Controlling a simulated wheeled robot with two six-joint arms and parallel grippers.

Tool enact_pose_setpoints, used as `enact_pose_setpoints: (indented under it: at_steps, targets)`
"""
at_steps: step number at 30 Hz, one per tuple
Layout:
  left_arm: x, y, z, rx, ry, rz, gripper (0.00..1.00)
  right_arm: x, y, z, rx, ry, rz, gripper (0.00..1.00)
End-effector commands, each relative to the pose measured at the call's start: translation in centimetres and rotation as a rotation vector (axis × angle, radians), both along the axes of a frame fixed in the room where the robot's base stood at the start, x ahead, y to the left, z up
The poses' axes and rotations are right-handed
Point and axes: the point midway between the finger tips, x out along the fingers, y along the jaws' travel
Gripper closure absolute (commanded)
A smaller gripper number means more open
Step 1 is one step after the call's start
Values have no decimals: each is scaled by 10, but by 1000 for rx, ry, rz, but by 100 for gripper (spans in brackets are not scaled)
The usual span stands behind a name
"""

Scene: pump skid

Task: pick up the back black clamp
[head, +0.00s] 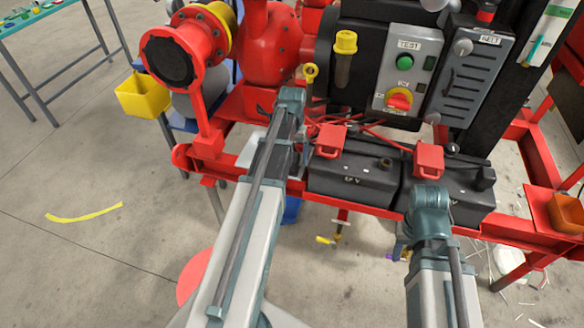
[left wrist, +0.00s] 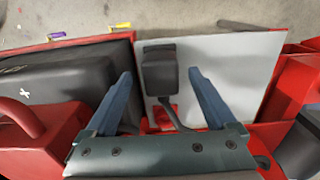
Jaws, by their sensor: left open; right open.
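A black clamp (left wrist: 159,72) with a dark cable lies over a pale grey tray (left wrist: 235,60) in the left wrist view. It shows between the two blue-grey fingers of my left gripper (left wrist: 161,75), which is open. I cannot tell how far below the fingertips the clamp is, or whether either finger touches it. In the head view my left arm hides this clamp; I see only one black clamp. My right gripper (head: 399,248) is open, partly hidden by its wrist, in front of the batteries.
Black batteries (head: 350,178) with red clamps (head: 331,140) sit on the red skid frame (head: 500,222), right of my left arm. A control box (head: 403,75) and red pump (head: 270,45) stand behind. A yellow bin (head: 143,95) is at left. Left floor is mostly clear.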

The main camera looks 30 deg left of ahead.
Motion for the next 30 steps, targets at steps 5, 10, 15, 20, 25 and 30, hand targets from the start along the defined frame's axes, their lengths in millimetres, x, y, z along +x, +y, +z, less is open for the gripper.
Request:
enact_pose_setpoints:
  at_steps: [5,10,15,20,25,30]
  targets:
    - [0,2,-29,0,0,0,10,0,0,-29,0,0,0,56]
    - [0,1,-42,0,0,0,10,0,0,-42,0,0,0,56]
    - [0,1,-40,0,0,0,10,0,0,-41,0,0,0,56]
    - [0,1,-40,0,0,0,23,0,0,-40,0,0,0,56]
    - [0,1,-40,0,0,0,53,0,0,-40,0,0,0,56]
    - [0,1,-40,0,0,0,84,0,0,-40,0,0,0,56]
